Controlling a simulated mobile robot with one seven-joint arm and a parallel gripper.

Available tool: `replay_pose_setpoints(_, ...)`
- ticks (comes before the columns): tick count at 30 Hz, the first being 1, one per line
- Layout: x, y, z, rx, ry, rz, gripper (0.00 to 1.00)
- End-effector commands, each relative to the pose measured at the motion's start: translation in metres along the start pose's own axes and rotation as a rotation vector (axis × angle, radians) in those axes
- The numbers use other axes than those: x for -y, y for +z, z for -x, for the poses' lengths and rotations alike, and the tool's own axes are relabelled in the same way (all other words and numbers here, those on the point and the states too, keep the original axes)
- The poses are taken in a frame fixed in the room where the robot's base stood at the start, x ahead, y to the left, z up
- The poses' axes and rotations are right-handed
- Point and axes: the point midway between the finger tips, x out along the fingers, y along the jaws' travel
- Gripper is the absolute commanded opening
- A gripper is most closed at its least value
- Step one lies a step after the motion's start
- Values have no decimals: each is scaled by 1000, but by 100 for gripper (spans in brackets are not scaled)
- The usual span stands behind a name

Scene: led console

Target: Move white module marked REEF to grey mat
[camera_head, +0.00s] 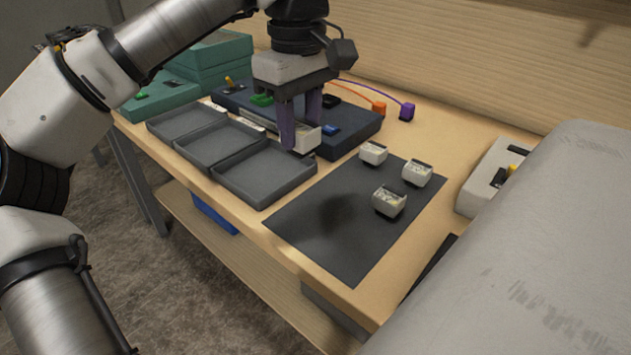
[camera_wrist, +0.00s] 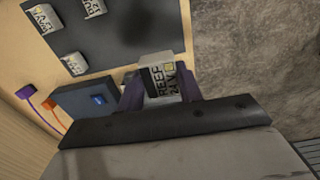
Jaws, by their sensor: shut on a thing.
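My gripper (camera_head: 303,128) has purple fingers and is shut on a white module (camera_head: 309,137). In the wrist view the module (camera_wrist: 158,78) shows the marking REEF 24V and sits between the two fingers of my gripper (camera_wrist: 160,88). In the head view it is held near the front edge of the dark blue console, close to the corner of the grey mat (camera_head: 314,225). I cannot tell its exact height. The mat also shows in the wrist view (camera_wrist: 130,35). The mat's front part is bare, with a shadow on it.
Three white modules (camera_head: 389,201) stand on the mat's back right part. Grey trays (camera_head: 262,175) lie left of the mat. The dark blue console (camera_head: 350,128) is behind, with orange (camera_head: 379,109) and purple (camera_head: 407,112) plugs on cables nearby. A white device (camera_head: 487,180) stands right.

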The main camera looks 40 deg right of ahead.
Motion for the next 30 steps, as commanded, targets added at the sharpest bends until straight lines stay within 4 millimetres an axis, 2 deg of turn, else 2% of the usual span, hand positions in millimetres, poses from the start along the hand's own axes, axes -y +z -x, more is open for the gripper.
replay_pose_setpoints(1,1,0,-15,2,-2,0,12)
replay_pose_setpoints(6,1,0,-59,1,-1,-1,12)
replay_pose_setpoints(10,1,0,-83,1,0,1,12)
replay_pose_setpoints(17,0,0,-101,-1,0,2,12)
replay_pose_setpoints(24,1,0,-134,2,-1,2,12)
replay_pose_setpoints(30,0,0,-139,-1,2,2,12)
